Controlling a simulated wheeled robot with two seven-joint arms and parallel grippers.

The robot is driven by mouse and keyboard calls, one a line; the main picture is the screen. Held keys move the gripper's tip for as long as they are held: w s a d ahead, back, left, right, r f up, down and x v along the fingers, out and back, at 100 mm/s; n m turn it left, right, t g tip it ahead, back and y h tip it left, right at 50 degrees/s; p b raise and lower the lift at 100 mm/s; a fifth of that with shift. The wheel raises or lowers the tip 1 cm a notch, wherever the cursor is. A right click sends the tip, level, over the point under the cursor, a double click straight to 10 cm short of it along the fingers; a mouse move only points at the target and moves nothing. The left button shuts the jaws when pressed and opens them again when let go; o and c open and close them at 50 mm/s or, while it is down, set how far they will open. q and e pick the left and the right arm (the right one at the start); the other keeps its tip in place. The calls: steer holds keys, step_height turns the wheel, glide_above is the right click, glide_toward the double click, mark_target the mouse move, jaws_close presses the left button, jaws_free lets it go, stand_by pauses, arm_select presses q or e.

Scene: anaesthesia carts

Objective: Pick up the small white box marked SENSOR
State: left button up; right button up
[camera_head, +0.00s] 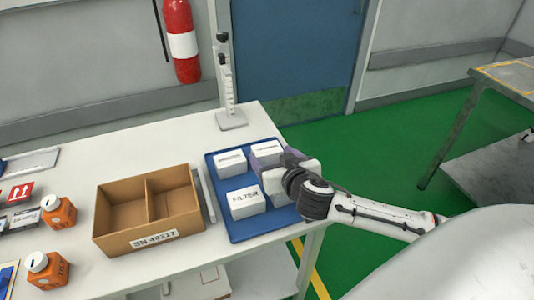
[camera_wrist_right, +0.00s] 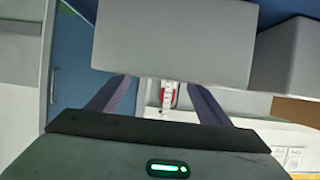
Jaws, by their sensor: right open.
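Small white boxes stand on a blue tray (camera_head: 250,228) on the white table. The front-left white box (camera_head: 246,203) reads FILTER. The back-left box (camera_head: 231,163) and back-right box (camera_head: 267,149) have print too small to read, and the front-right box (camera_head: 274,184) is partly covered by my right gripper. I cannot tell which one is marked SENSOR. My right gripper (camera_head: 272,160) is open at the tray's right side, its purple fingers by the right-hand boxes. In the right wrist view, a plain box face (camera_wrist_right: 172,42) fills the space beyond the open fingers (camera_wrist_right: 160,88). My left gripper is out of view.
A divided cardboard box (camera_head: 150,212) stands left of the tray, with a grey strip between them. Orange bottles (camera_head: 58,212) stand further left. The table's right edge is close to the tray.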

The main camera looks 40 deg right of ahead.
mark_target(270, 154)
steer(key=x, duration=0.5)
steer(key=shift+s, duration=0.1)
steer(key=c, duration=0.9)
